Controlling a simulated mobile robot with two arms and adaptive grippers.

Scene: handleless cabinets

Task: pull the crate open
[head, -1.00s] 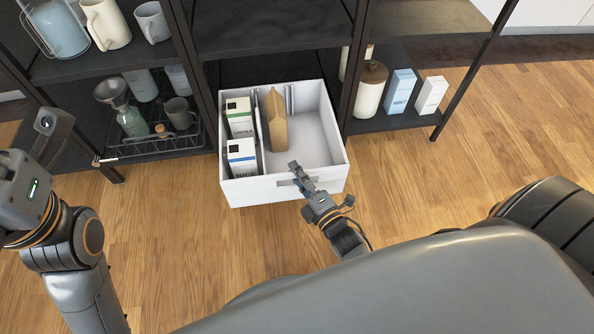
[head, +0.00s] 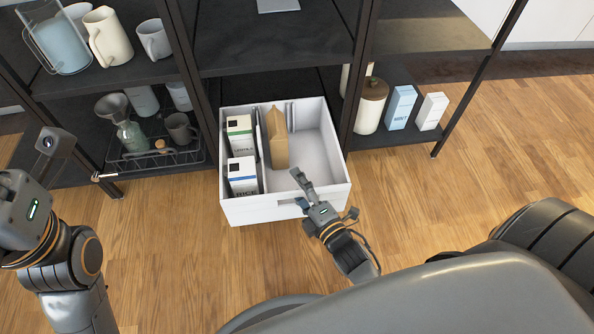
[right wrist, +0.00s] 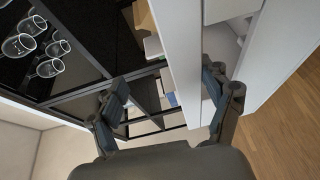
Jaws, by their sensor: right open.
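The white crate (head: 240,209) sticks out of the bottom middle bay of the dark shelf. It holds cartons and a brown paper bag behind a divider, and its right part is empty. A handle slot shows in its front. My right gripper (head: 303,190) is at the crate's front wall, with one finger above the rim and the other low at the front, by the slot. In the right wrist view its fingers are apart, with the white crate wall (right wrist: 178,60) between them; contact is unclear.
The dark shelf upright (head: 364,75) stands just right of the crate. A jar (head: 370,105) and two boxes stand in the right bay. A wire rack (head: 155,160) with a cup and glassware is at the left. Wooden floor (head: 420,215) in front is clear.

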